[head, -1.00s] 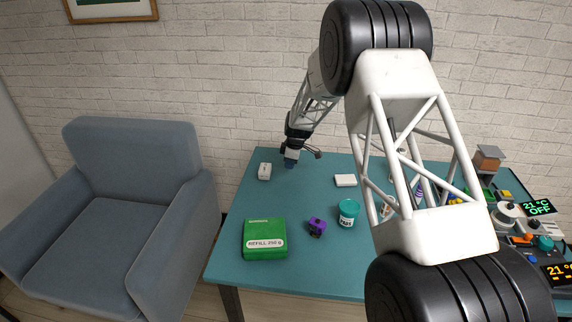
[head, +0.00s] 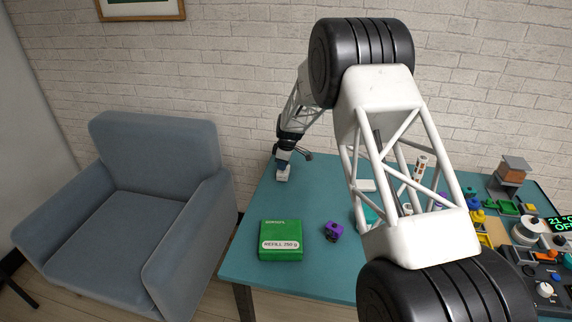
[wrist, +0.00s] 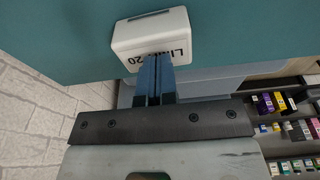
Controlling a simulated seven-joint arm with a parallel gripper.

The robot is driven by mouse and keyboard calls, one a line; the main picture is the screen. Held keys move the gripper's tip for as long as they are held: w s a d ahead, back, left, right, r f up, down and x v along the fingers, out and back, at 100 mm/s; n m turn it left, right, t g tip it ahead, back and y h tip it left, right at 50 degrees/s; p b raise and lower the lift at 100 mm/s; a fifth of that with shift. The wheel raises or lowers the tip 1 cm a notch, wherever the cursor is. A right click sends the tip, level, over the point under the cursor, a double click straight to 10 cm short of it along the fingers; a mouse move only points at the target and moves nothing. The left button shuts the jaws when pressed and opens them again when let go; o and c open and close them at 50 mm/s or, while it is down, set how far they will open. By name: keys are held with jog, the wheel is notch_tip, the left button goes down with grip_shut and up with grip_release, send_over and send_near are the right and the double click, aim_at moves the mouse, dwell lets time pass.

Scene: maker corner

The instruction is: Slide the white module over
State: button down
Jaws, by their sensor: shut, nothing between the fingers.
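The white module (wrist: 148,24) is a small box with rounded corners and a dark slot in its top. Its labelled side, partly covered by my fingers, faces my gripper; "20" is readable, upside down. In the head view the module (head: 282,178) is near the far left of the teal table. My gripper (wrist: 157,60) is shut and empty, with its blue-grey fingertips right at the labelled side. I cannot tell whether they touch it. In the head view my gripper (head: 283,167) partly hides the module.
A green refill box (head: 281,245) and a purple part (head: 334,231) stand nearer the front. Another white block (head: 366,185) and a teal tub (head: 366,217) are partly behind my arm. A blue armchair (head: 150,165) stands left of the table (head: 265,205).

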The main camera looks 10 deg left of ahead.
jog(key=shift+s+f, duration=0.15)
jog(key=shift+f, duration=0.35)
jog(key=shift+d+f, duration=0.25)
jog(key=shift+d, duration=0.3)
jog(key=d, duration=1.9)
jog(key=shift+s+d+f, duration=0.2)
jog(key=shift+s+d, duration=0.05)
jog(key=shift+d, duration=0.1)
jog(key=shift+w+a+r, duration=0.1)
jog(key=shift+w+r, duration=0.05)
jog(key=shift+r, duration=0.8)
jog(key=shift+w+r, duration=0.1)
jog(key=shift+r, duration=0.05)
jog(key=shift+r, duration=0.15)
